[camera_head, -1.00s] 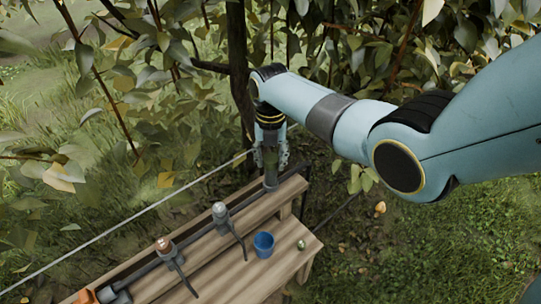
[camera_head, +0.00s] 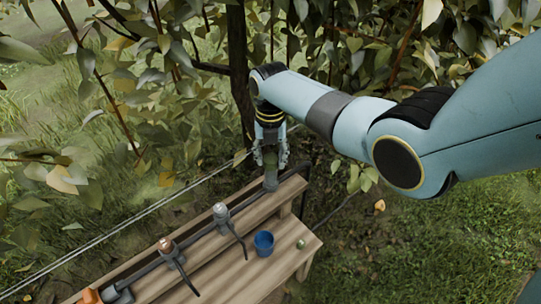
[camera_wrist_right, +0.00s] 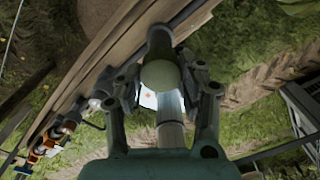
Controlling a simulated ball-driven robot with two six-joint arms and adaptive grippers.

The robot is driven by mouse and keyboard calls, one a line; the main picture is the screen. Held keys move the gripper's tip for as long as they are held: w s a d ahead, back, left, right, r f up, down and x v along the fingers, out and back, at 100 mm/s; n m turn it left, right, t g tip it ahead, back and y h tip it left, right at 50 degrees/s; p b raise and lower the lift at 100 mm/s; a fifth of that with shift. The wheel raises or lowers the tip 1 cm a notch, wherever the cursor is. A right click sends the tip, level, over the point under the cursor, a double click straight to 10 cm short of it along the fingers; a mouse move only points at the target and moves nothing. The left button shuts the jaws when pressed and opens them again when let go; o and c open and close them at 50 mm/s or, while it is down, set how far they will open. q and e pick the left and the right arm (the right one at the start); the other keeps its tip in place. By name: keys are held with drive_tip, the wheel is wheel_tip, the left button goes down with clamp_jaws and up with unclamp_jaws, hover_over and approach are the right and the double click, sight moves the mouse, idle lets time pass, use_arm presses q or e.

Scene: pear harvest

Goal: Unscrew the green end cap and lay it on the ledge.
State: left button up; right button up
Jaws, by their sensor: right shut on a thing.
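In the head view the fingers mostly hide the cap. My left gripper is out of view.
A blue cup (camera_head: 264,243) and a small green piece (camera_head: 301,244) stand on the ledge's near right part. Grey valves with long handles (camera_head: 222,213) and an orange fitting (camera_head: 90,296) line the pipe. Leafy branches hang at the left and top.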

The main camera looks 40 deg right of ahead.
drive_tip(key=shift+w+r, duration=0.35)
drive_tip(key=o, duration=1.2)
drive_tip(key=shift+s+f, duration=0.15)
drive_tip(key=shift+s, duration=0.05)
